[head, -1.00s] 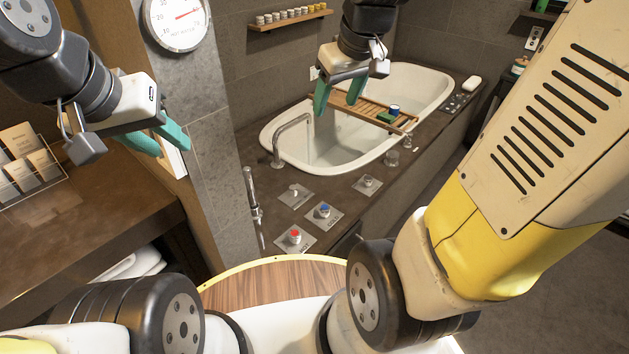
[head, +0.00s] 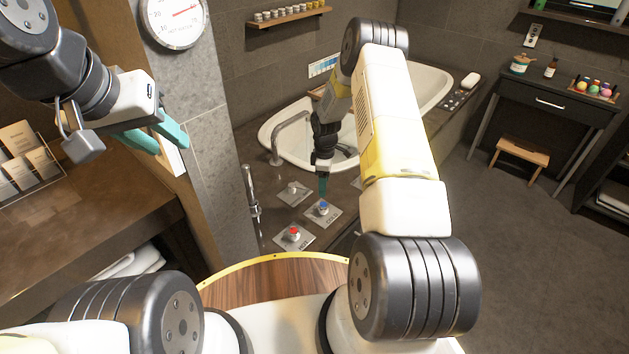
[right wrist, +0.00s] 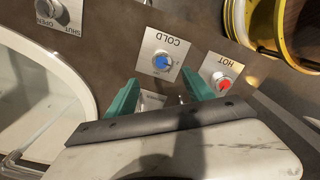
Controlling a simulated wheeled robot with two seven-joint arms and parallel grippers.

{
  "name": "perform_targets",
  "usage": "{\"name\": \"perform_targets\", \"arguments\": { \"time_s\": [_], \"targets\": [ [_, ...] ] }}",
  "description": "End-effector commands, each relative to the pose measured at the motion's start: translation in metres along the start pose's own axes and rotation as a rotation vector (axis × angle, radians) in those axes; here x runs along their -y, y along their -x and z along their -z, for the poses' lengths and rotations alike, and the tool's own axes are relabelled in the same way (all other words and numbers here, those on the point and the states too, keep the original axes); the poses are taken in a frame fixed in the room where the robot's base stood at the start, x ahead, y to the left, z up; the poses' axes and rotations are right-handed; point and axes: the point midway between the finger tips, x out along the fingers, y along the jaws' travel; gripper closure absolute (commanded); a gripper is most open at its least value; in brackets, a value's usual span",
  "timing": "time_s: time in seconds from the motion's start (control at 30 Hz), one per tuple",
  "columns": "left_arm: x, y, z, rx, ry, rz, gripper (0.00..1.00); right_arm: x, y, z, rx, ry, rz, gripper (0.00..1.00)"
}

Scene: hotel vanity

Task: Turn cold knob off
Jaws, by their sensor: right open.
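The cold knob (head: 323,208) has a blue cap and sits on a square metal plate on the dark tub ledge. In the right wrist view the cold knob (right wrist: 162,62) is on a plate marked COLD, ahead of the fingertips. My right gripper (head: 323,186) hangs close above it, pointing down. In the right wrist view its teal fingers (right wrist: 162,92) are apart, with nothing between them. The red-capped hot knob (head: 293,234) is nearer me; it also shows in the right wrist view (right wrist: 223,85).
The white bathtub (head: 275,135) and its tap (head: 285,135) lie behind my right gripper. Another plate with a fitting (head: 293,190) sits left of the cold knob. A third knob marked SHUT/OPEN (right wrist: 50,10) shows in the right wrist view.

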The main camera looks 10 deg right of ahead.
Motion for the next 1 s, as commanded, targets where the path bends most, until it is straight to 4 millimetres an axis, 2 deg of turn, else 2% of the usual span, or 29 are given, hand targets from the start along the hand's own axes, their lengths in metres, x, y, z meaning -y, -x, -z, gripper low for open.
{"name": "perform_targets", "arguments": {
  "time_s": [0.03,0.27,0.6,0.8,1.0],
  "targets": [
    [0.000,0.000,0.000,0.000,0.000,0.000,0.64,0.001,-0.011,0.000,0.002,0.012,0.007,0.39],
    [0.000,0.000,0.000,0.000,0.000,0.000,0.64,0.003,-0.036,-0.001,0.005,0.031,0.015,0.39],
    [0.000,0.000,0.000,0.000,0.000,0.000,0.64,0.004,-0.087,-0.001,0.005,0.028,0.013,0.39],
    [0.000,0.000,0.000,0.000,0.000,0.000,0.64,0.004,-0.098,-0.001,0.004,0.027,0.013,0.39],
    [0.000,0.000,0.000,0.000,0.000,0.000,0.64,0.004,-0.098,-0.001,0.004,0.028,0.012,0.39]
  ]
}}
